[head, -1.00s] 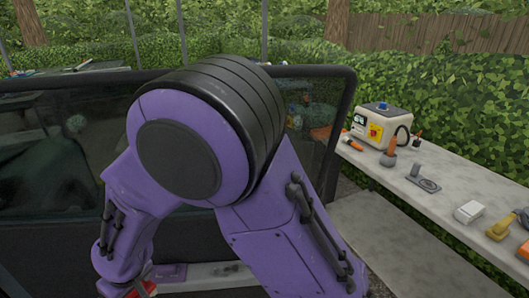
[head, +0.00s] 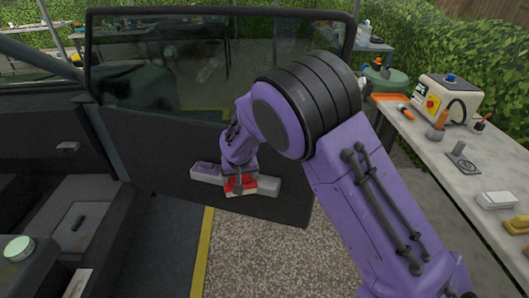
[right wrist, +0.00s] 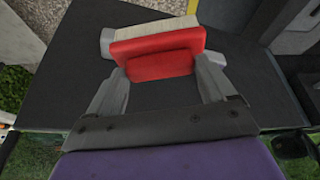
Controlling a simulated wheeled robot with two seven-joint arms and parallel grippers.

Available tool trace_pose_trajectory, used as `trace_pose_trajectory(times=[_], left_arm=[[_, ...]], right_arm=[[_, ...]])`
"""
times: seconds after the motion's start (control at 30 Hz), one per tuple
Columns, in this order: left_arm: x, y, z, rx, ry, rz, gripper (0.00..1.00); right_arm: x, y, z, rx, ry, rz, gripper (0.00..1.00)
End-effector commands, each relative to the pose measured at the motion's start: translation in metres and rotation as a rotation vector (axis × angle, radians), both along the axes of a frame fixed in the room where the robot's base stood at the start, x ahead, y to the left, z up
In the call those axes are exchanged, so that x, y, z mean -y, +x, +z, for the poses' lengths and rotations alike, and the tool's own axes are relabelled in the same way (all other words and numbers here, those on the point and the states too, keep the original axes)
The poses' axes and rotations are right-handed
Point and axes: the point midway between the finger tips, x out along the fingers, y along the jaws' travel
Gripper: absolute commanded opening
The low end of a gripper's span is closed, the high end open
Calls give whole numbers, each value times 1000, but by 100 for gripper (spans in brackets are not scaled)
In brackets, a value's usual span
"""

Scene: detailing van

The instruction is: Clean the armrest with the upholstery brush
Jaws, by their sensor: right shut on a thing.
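The armrest (head: 265,186) is a light grey bar on the inner side of the open van door, with a purple patch (head: 206,170) toward its left end. My right gripper (head: 239,190) is shut on the red upholstery brush (head: 264,184) in front of the armrest's middle, right of the patch. In the right wrist view, the gripper's grey fingers (right wrist: 162,82) hold the red brush body (right wrist: 155,55), with its pale bristles facing the armrest (right wrist: 106,40). I cannot tell whether the bristles touch it. The brush and arm hide part of the armrest. My left gripper is not in view.
A grey workbench (head: 482,185) at the right carries a white machine (head: 447,98) and several tools. The door window (head: 200,65) rises above the armrest. The van's dark interior fills the left. Gravel below the door is clear.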

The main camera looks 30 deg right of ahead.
Motion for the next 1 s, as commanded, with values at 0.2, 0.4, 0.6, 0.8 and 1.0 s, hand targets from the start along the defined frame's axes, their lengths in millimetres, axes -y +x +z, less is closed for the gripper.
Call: trace_pose_trajectory(times=[0.2, 0.4, 0.6, 0.8, 1.0], left_arm=[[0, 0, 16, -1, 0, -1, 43], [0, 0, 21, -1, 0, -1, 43], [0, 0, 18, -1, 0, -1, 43], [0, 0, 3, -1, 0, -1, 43], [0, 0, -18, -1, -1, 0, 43]], right_arm=[[94, 63, -22, -2, -3, -272, 50], [135, 85, -36, 0, -2, -376, 50], [141, 90, -42, 1, -1, -394, 50], [141, 89, -61, 2, 0, -394, 50], [141, 89, -87, 2, 0, -393, 50]])
